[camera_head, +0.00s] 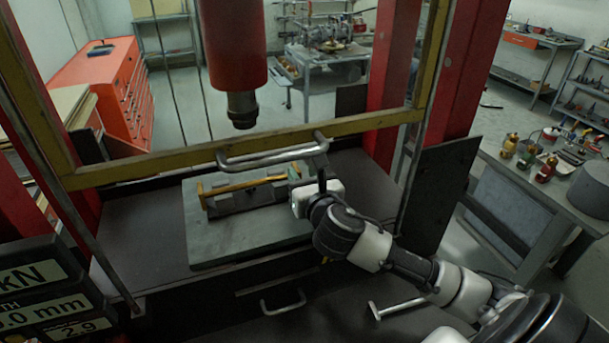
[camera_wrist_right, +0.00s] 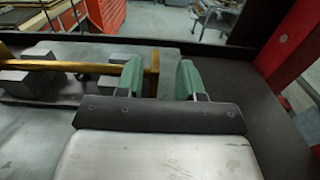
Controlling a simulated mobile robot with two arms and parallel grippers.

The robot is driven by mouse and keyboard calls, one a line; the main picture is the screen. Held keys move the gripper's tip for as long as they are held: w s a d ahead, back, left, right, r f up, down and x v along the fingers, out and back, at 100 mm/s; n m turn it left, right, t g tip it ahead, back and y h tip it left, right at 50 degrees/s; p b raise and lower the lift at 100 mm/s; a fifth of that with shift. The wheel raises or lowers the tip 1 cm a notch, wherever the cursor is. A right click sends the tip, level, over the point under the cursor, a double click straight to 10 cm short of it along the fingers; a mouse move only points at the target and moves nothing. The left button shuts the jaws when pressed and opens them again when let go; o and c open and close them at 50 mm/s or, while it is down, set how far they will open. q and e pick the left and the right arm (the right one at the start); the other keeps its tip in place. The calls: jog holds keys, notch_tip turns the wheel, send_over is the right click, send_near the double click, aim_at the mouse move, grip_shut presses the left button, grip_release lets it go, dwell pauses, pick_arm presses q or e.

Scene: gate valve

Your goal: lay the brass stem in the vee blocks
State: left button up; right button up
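The brass stem (camera_head: 240,185) lies roughly level across the grey vee blocks (camera_head: 222,201) on the press bed. In the right wrist view the stem (camera_wrist_right: 70,66) runs in from the left over the blocks (camera_wrist_right: 42,86), and its wider end collar (camera_wrist_right: 152,74) shows at the right. I cannot tell how fully it is seated. My right gripper (camera_head: 302,190) is at the stem's right end. In the wrist view its green-padded fingers (camera_wrist_right: 160,80) stand apart, with the collar showing in the gap. It does not grip the stem. My left gripper is not in view.
The red press ram (camera_head: 232,45) hangs above. A red post (camera_head: 455,90) and dark panel (camera_head: 437,195) stand right. The plate's front is clear.

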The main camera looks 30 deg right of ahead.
jog(key=shift+s+a+f, duration=0.1)
jog(key=shift+f, duration=0.1)
jog(key=shift+s+a, duration=0.1)
jog(key=shift+s, duration=0.15)
jog(key=b+v, duration=0.2)
jog(key=v, duration=0.7)
jog(key=shift+r, duration=0.15)
jog(key=shift+s, duration=0.55)
